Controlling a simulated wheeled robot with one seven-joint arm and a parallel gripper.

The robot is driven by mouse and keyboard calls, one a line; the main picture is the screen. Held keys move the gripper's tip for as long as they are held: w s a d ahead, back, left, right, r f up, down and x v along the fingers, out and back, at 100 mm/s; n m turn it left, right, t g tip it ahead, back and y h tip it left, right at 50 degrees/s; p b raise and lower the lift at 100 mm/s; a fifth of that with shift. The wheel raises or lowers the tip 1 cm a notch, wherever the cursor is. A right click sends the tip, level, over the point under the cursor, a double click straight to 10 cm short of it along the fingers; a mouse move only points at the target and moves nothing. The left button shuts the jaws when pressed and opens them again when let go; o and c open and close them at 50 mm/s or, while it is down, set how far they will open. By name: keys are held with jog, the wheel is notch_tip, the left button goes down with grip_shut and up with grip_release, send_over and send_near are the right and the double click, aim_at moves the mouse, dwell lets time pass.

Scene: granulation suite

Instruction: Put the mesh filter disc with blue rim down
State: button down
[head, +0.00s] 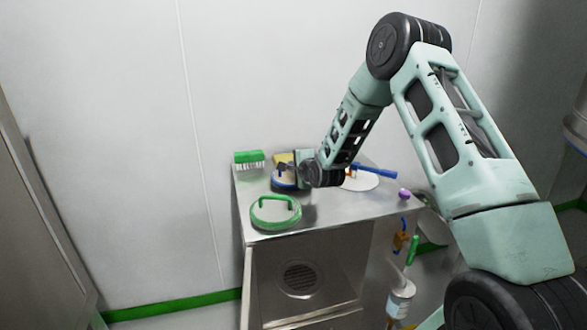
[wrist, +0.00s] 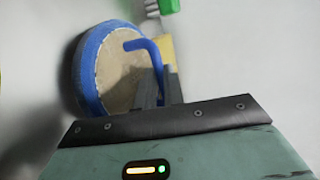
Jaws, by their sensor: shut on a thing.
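The mesh filter disc with blue rim (wrist: 113,78) shows in the wrist view, with a beige mesh face and a bent blue handle. My gripper (wrist: 158,88) is shut on that handle. In the head view the blue-rimmed disc (head: 284,185) is partly hidden behind my gripper (head: 299,168), low over the steel cabinet top (head: 325,213). I cannot tell whether the disc touches the top.
A green-rimmed disc with a green handle (head: 275,213) lies close in front. A green brush (head: 249,157) and a yellow item (head: 283,158) are behind. A white disc (head: 362,182), a blue-handled tool (head: 376,172) and a purple item (head: 404,193) lie to the right.

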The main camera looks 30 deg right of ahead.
jog(key=shift+f, duration=0.25)
jog(key=c, duration=1.9)
grip_release()
jog(key=shift+f, duration=0.1)
jog(key=o, duration=0.4)
jog(key=shift+r, duration=0.25)
jog(key=v, duration=1.2)
jog(key=shift+f, duration=0.1)
